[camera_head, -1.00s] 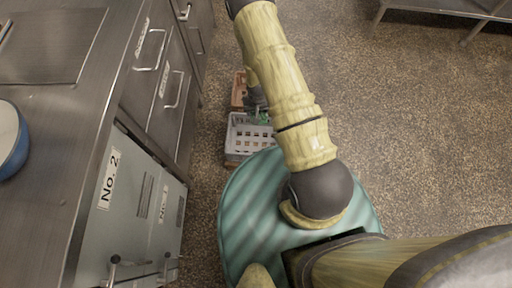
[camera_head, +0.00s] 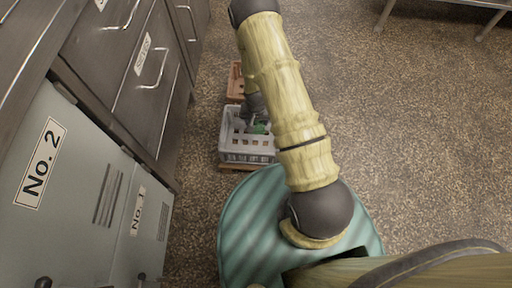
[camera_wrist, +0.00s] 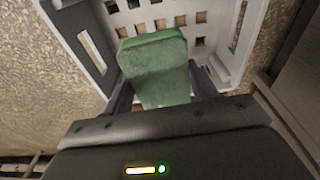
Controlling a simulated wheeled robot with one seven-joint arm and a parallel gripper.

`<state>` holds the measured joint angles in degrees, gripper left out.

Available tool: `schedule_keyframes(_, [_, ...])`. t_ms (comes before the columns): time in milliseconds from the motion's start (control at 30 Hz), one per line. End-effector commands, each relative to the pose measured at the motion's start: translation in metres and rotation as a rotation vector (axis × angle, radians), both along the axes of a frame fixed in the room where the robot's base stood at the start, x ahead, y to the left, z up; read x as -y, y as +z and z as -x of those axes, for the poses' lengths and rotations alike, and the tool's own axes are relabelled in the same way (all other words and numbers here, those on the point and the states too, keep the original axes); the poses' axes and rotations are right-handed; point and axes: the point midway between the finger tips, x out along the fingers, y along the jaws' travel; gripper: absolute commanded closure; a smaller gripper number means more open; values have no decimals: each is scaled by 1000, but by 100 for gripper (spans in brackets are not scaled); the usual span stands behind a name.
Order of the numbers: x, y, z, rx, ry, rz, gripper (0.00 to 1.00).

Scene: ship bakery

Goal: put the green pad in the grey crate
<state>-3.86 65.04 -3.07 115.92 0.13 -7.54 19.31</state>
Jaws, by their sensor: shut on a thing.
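The grey crate (camera_head: 247,157) stands low near the floor beside the cabinets, with slotted walls. In the wrist view its light grey wall (camera_wrist: 75,38) and perforated floor show beyond the pad. The green pad (camera_head: 261,129) appears within the crate's outline in the head view. In the wrist view the pad (camera_wrist: 154,58) is a rounded green slab between the two dark fingers, over the crate's opening. My gripper (camera_wrist: 163,90) is shut on the pad's near end. I cannot tell how far the pad is from the crate floor. My arm partly hides the crate's right side.
An orange-brown crate (camera_head: 236,82) stands just behind the grey one. A brown base (camera_head: 235,167) shows under the grey crate. Steel drawers (camera_head: 150,75) and grey cabinet doors (camera_head: 75,190) line the left.

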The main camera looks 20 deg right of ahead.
Motion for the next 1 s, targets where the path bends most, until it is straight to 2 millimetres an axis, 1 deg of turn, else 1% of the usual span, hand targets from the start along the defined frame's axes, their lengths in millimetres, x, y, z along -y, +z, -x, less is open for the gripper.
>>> schedule_keyframes(33, [0,-21,-1,1,-7,-2,67])
schedule_keyframes(100, [-1,-34,-1,-1,-18,-4,67])
schedule_keyframes(233, [-2,-52,-3,-1,-34,-7,67])
schedule_keyframes(367, [-2,-59,-3,-1,-45,-8,67])
schedule_keyframes(767, [-2,-59,-3,-2,-48,-9,67])
schedule_keyframes(867, [-2,-70,-3,-3,-48,-9,67])
schedule_keyframes(1000, [-2,-98,-3,-4,-49,-9,67])
